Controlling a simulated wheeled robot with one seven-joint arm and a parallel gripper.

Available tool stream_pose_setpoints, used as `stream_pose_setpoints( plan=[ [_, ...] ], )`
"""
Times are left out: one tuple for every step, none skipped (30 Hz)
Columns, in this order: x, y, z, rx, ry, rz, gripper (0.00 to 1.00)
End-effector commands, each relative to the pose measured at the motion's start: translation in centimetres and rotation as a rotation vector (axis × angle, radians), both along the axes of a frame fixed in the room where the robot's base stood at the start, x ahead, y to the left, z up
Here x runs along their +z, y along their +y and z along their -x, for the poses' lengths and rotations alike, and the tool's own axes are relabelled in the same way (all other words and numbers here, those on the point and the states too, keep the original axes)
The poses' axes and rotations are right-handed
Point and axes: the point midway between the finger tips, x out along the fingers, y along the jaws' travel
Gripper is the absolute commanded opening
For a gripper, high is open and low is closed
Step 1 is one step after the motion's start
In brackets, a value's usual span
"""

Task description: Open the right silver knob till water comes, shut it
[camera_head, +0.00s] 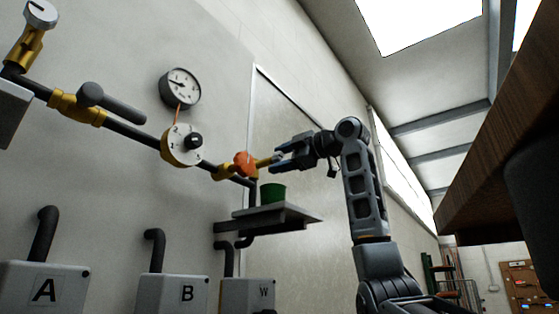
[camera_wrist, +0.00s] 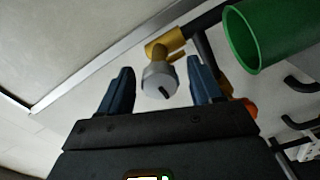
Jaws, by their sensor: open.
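The right silver knob (camera_wrist: 160,80) is a round grey cap with a dark slot, on a brass fitting (camera_wrist: 163,48) in the wrist view. It appears between my two blue fingers, with space on both sides; I cannot tell how deep it sits between them. In the head view my gripper (camera_head: 279,158) is open at the right end of the pipe, and its fingers mostly hide this knob. A green cup (camera_head: 272,193) stands on a small shelf (camera_head: 285,216) below; it also shows in the wrist view (camera_wrist: 236,45). I see no water.
A gauge (camera_head: 180,87) is above. Boxes A (camera_head: 45,290), B (camera_head: 172,293) and W (camera_head: 250,294) are below. A wooden edge (camera_head: 495,125) is at right.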

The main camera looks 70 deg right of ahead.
Motion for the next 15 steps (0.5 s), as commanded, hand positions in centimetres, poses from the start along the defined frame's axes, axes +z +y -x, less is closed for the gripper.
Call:
stream_pose_setpoints(
  plan=[
    [-0.2, 0.1, 0.7, -0.001, -0.002, 0.002, 0.65],
    [-0.2, 0.2, 1.1, -0.002, -0.002, 0.002, 0.65],
    [-0.2, 0.4, 1.7, -0.002, -0.002, 0.003, 0.65],
    [-0.2, 0.6, 2.2, -0.001, -0.002, 0.003, 0.65],
    [-0.2, 0.7, 2.8, -0.001, -0.003, 0.004, 0.65],
    [-0.2, 0.8, 3.4, -0.002, -0.002, 0.003, 0.65],
    [-0.2, 0.9, 3.9, -0.002, -0.003, 0.003, 0.65],
    [-0.2, 1.0, 4.4, -0.002, -0.003, 0.002, 0.65],
    [-0.2, 1.2, 4.9, -0.002, -0.001, 0.001, 0.65],
    [-0.2, 1.3, 5.3, 0.0, -0.001, 0.001, 0.65],
    [-0.2, 1.4, 5.6, -0.001, -0.002, 0.001, 0.65],
    [-0.1, 1.5, 6.1, 0.0, -0.002, 0.002, 0.65],
    [-0.1, 1.5, 6.3, -0.001, -0.001, 0.002, 0.65],
    [-0.1, 1.6, 6.5, 0.0, 0.0, 0.002, 0.65],
    [-0.1, 1.7, 6.7, 0.0, 0.0, 0.002, 0.65]
  ],
)
